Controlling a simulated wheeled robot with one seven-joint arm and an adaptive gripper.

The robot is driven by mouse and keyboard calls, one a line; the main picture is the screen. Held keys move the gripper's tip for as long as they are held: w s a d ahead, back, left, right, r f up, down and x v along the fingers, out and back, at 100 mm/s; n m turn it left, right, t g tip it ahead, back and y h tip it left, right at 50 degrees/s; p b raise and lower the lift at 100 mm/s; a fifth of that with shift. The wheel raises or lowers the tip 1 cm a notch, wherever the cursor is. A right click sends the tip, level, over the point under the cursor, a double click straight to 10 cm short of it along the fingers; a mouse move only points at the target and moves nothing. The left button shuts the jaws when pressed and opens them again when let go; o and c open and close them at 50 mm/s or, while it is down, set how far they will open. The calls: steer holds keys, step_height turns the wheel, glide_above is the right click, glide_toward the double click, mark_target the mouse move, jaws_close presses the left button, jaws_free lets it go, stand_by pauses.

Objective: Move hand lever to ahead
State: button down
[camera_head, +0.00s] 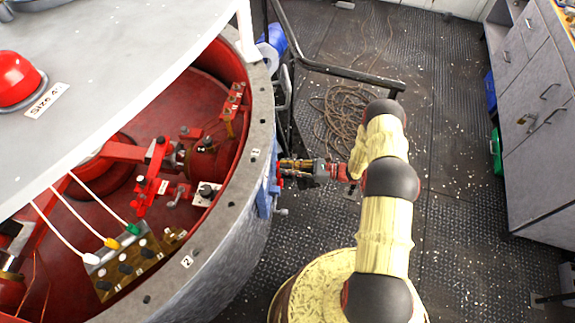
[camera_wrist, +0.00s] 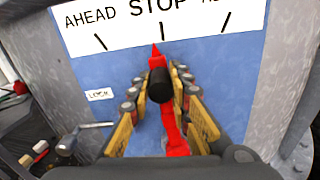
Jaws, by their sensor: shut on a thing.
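The hand lever (camera_wrist: 171,130) is red with a black knob, mounted on a blue panel (camera_wrist: 225,75). Its red pointer tip is just left of the STOP mark on the white scale plate (camera_wrist: 185,28) in the wrist view. AHEAD is printed to the left of STOP, and a partly cut-off label is on the right. My gripper (camera_wrist: 160,92) is shut with its fingers on either side of the black knob. In the head view my gripper (camera_head: 296,167) reaches left to the blue panel (camera_head: 265,190) on the drum's side; the lever is mostly hidden there.
A small metal handle (camera_wrist: 83,136) sticks out left of the lever, below a small white label plate (camera_wrist: 99,94). The large grey drum (camera_head: 225,262) is open, with red fittings inside. A dark rail (camera_head: 345,75) and coiled rope (camera_head: 350,115) are behind my arm. Grey cabinets (camera_head: 540,165) stand right.

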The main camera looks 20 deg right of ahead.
steer(key=s+a+f+n, duration=0.2)
steer(key=s+n, duration=0.2)
steer(key=s, duration=0.2)
steer(key=shift+a+b, duration=0.3)
steer(key=shift+b, duration=0.1)
steer(key=shift+s, duration=0.1)
steer(key=c, duration=2)
jaws_free()
steer(key=shift+c, duration=0.2)
steer(key=o, duration=0.4)
steer(key=shift+w+d+r, duration=0.1)
steer(key=shift+w, duration=0.15)
steer(key=v, duration=1.2)
